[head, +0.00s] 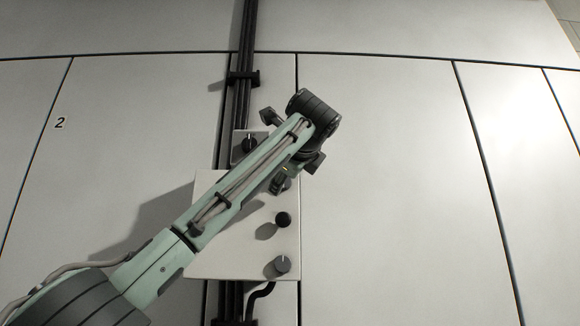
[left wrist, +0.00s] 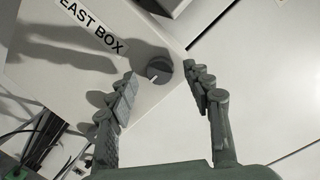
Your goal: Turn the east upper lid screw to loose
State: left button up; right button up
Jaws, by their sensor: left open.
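The east box (left wrist: 60,60), a pale box labelled "EAST BOX", fills the upper left of the left wrist view. A round dark grey screw (left wrist: 159,70) with a light pointer mark sits near its corner. My left gripper (left wrist: 161,80) is open, its fingertips on either side of the screw in the picture; I cannot tell whether they touch it. In the head view the box (head: 215,262) is on the wall, partly hidden by my left arm. The left gripper (head: 280,183) is mostly hidden at the box's upper right. My right gripper is not in view.
A black knob (head: 283,219) and a grey knob (head: 282,264) stand on the box's right side. A smaller box (head: 238,150) with a dark knob (head: 249,143) is above. Black cables (head: 243,45) run vertically behind. The wall panels to the right are bare.

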pick_arm(q)
jog(key=s+d, duration=0.1)
jog(key=s, duration=1)
jog(key=shift+d, duration=0.3)
